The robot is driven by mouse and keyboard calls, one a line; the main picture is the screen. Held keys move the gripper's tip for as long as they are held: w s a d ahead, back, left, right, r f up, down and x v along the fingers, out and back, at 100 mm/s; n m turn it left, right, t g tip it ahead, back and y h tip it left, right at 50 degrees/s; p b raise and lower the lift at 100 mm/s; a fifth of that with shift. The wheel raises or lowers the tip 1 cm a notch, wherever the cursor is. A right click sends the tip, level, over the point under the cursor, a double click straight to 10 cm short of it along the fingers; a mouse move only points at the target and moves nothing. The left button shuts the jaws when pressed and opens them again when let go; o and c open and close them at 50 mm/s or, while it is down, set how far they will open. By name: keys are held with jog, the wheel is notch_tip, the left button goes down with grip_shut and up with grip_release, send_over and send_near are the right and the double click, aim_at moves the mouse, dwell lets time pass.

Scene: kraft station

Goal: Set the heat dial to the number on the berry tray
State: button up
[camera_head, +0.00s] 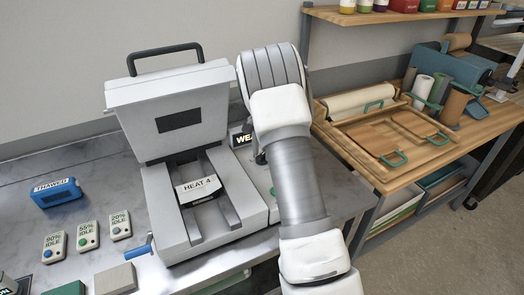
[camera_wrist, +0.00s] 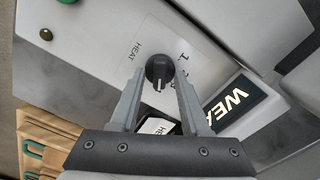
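The black heat dial (camera_wrist: 158,68) shows in the wrist view on a pale plate marked HEAT, with a 1 and other partly hidden numerals beside it. Its white pointer mark faces down in the picture; I cannot tell which number it meets. My gripper (camera_wrist: 159,82) is open, with one finger on each side of the dial and visible gaps between; the fingers look apart from it. In the head view a tray or block labelled HEAT 4 (camera_head: 198,188) sits in the open grey machine (camera_head: 160,213). Its contents are not visible. My arm hides the dial there.
A lit display reading WEA, the rest cut off, (camera_wrist: 235,103) is close to my gripper's right finger. A blue lever (camera_head: 138,249) sticks out at the machine's front. Left are a blue THAWED box (camera_head: 57,193) and three IDLE tags (camera_head: 87,236). A wooden bench (camera_head: 400,140) stands right.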

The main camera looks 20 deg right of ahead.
jog(key=shift+r, duration=0.1)
notch_tip(320, 180, up, 17)
dwell(0.7)
jog(key=shift+r, duration=0.1)
